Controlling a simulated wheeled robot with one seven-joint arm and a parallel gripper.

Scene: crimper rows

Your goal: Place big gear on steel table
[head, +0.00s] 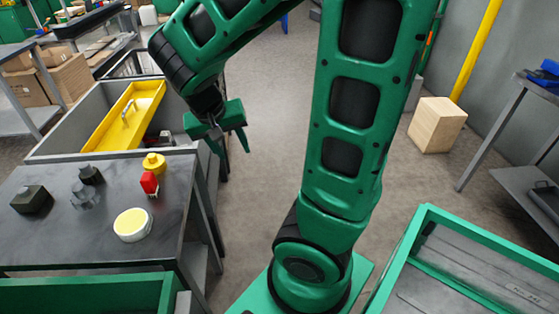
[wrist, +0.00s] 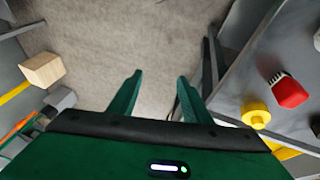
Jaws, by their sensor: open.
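The steel table (head: 60,240) is the grey-topped one at the left in the head view; its edge also shows at the right of the wrist view (wrist: 238,92). A small grey, toothed-looking thing (head: 84,196) lies on it; I cannot tell whether it is the big gear. No other thing is clearly a big gear. My gripper (head: 232,148) is open and empty in the air, right of the table's far corner. In the wrist view its two fingers (wrist: 160,76) are apart over bare floor.
On the table are a dark box (head: 32,200), a dark knob-like piece (head: 92,175), a yellow knob (head: 154,163), a red piece (head: 149,183) and a pale yellow disc (head: 133,225). A bin with a yellow tray (head: 115,118) stands behind. A wooden block (head: 437,125) is on the floor.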

